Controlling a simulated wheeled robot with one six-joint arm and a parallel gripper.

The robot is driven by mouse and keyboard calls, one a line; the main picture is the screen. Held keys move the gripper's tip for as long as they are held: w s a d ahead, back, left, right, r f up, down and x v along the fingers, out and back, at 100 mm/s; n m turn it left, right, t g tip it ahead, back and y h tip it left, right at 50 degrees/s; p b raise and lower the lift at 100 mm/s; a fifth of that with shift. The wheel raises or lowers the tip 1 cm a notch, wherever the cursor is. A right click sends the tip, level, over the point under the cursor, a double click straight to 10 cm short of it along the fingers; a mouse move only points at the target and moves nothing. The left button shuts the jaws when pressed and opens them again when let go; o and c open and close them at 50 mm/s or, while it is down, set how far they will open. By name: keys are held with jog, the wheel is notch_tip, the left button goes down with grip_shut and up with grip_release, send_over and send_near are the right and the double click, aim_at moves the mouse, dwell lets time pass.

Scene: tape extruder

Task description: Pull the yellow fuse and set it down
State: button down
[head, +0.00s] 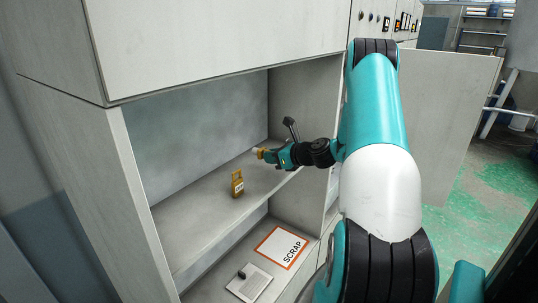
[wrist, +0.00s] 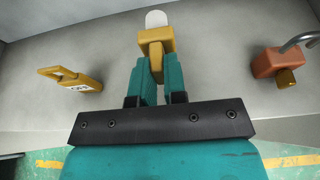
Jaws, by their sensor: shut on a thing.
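My gripper (head: 268,154) is shut on a yellow fuse (head: 257,152) with a pale end, inside the open cabinet bay. In the wrist view the fuse (wrist: 155,42) sits between the teal fingers of my gripper (wrist: 153,68), its white end pointing away from them. The fingers cover part of its body. In the head view it appears above the shelf (head: 190,232). I cannot tell whether it touches anything beyond my gripper.
A yellow tag-like piece with a white label (head: 237,184) stands on the shelf, left of my gripper. An orange-brown padlock (wrist: 278,62) shows right in the wrist view. Below lie a SCRAP sign (head: 276,245) and a pale plate (head: 253,285) with a small dark object. Much of the shelf is bare.

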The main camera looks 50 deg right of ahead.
aim_at(275, 178)
jog(key=shift+s+d+f+b, duration=0.2)
jog(key=shift+d+f+b, duration=0.1)
jog(key=shift+f+b, duration=0.3)
notch_tip(275, 178, down, 4)
jog(key=b, duration=0.3)
jog(key=shift+d+f+b, duration=0.1)
jog(key=shift+f+b, duration=0.15)
jog(key=shift+b, duration=0.1)
jog(key=shift+f, duration=0.1)
jog(key=c, duration=1.1)
grip_release()
jog(key=shift+s, duration=0.1)
jog(key=b+v, duration=0.4)
jog(key=v, duration=1.3)
jog(key=shift+s+b, duration=0.2)
jog(key=shift+b, duration=0.2)
